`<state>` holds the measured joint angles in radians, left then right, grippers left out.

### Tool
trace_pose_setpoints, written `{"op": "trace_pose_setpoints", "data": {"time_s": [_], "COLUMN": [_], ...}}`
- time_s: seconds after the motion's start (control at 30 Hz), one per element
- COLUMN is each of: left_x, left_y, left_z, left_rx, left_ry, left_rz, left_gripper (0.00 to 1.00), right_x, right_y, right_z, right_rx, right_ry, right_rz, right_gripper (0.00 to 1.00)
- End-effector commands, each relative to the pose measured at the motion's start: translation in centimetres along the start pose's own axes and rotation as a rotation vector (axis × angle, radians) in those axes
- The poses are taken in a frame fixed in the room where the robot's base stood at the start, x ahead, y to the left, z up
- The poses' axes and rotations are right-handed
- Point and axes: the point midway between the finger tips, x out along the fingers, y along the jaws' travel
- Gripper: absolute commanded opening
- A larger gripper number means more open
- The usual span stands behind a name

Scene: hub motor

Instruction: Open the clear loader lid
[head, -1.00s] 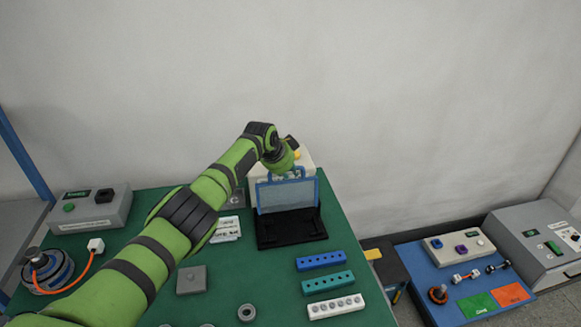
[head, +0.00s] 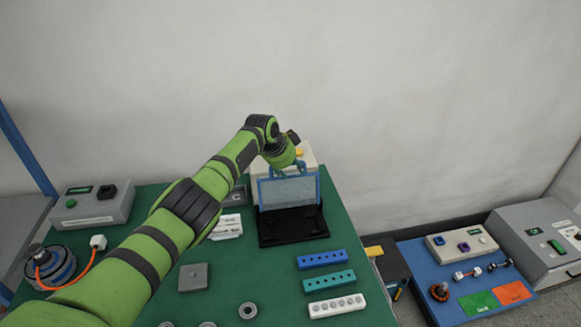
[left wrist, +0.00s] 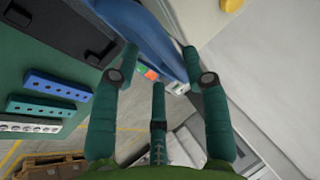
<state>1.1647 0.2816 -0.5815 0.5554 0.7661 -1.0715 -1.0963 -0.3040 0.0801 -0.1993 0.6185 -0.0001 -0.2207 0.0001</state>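The clear loader lid (head: 288,191), a see-through panel in a blue frame, stands roughly upright at the back edge of the black loader base (head: 292,229). The base lies uncovered on the green table. My left gripper (head: 287,168) is at the lid's top edge, by its blue handle. In the left wrist view, the left gripper's teal fingers (left wrist: 160,52) are spread apart, with the blue lid frame (left wrist: 158,32) beyond and between the tips. I cannot tell whether they touch it. My right gripper is not in view.
A pale box with a yellow button (head: 299,152) stands behind the lid. Blue (head: 322,259), teal (head: 328,281) and white (head: 336,305) hole blocks lie in front on the right. A grey control box (head: 92,204) is at left. A blue table (head: 420,278) stands at right.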

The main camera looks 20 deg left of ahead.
Motion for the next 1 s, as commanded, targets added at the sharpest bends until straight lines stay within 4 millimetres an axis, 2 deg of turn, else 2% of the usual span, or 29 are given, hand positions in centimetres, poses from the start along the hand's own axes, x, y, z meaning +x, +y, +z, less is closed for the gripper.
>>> {"op": "trace_pose_setpoints", "data": {"time_s": [0.27,0.47,1.0], "left_x": [-0.4,-2.1,-10.6], "left_y": [0.0,0.0,0.0], "left_z": [0.0,0.1,0.0], "left_rx": [0.000,0.001,0.001], "left_ry": [0.002,0.001,0.001], "left_rz": [-0.001,-0.002,-0.002], "left_gripper": [0.46,0.46,0.46], "right_x": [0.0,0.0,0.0], "right_y": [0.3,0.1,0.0], "right_z": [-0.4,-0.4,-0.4], "right_rx": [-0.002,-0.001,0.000], "right_ry": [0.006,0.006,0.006], "right_rz": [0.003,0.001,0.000], "right_gripper": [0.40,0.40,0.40]}}
